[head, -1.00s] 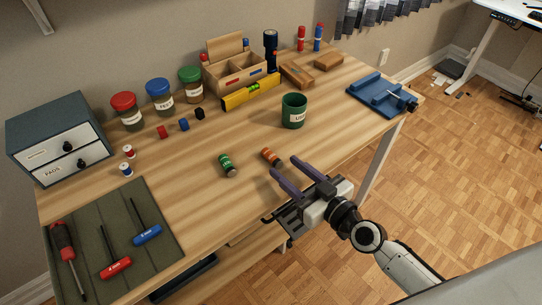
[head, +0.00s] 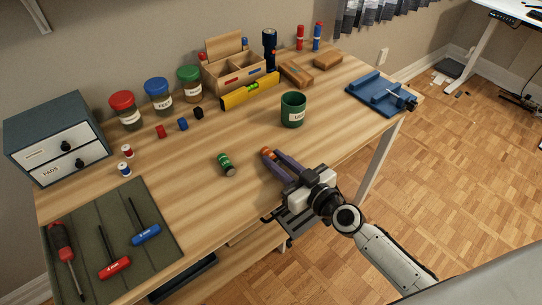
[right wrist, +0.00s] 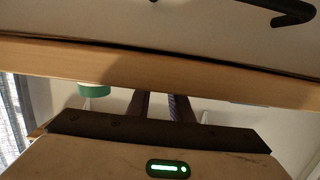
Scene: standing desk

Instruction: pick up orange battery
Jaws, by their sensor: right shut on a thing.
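The orange battery (head: 267,152) lies on the wooden desk near its front edge, and only its end shows between the fingertips. My right gripper (head: 276,160) is shut on the orange battery, with its purple fingers hiding most of it. In the right wrist view the two dark fingers (right wrist: 165,107) show close together, and the battery cannot be made out there. My left gripper is not in view.
A green battery (head: 227,164) stands or lies just left of my right gripper. A green cup (head: 293,110) stands behind it. A tool mat (head: 165,235) lies at the left, and a blue holder (head: 375,98) at the right. The desk (head: 330,130) between is clear.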

